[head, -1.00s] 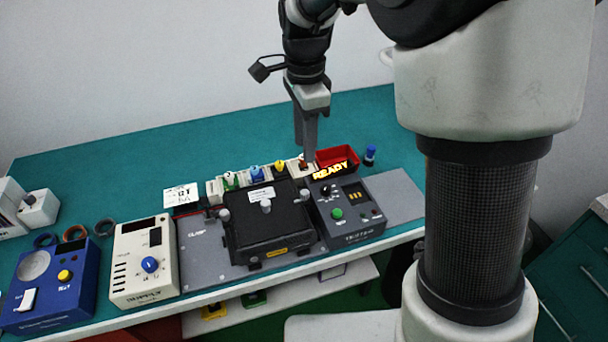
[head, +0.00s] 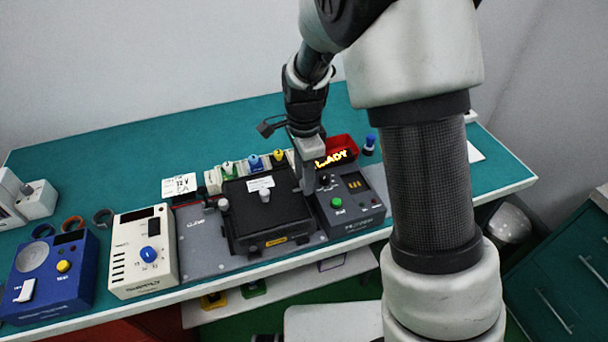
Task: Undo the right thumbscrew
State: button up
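A black lidded fixture (head: 250,225) sits on a grey base plate (head: 196,245) on the bench. A grey thumbscrew (head: 223,204) stands at its left side, and a grey knob (head: 264,195) stands near the middle of its lid. My gripper (head: 308,190) points down at the fixture's right side, with its fingertips low beside the lid edge. The right thumbscrew is hidden behind or between the fingers. I cannot tell whether the fingers touch it or how far apart they are.
A red bin (head: 344,142) and colored plugs (head: 254,163) stand behind. A cream supply box (head: 140,255) and blue box (head: 48,280) stand left.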

grip_shut()
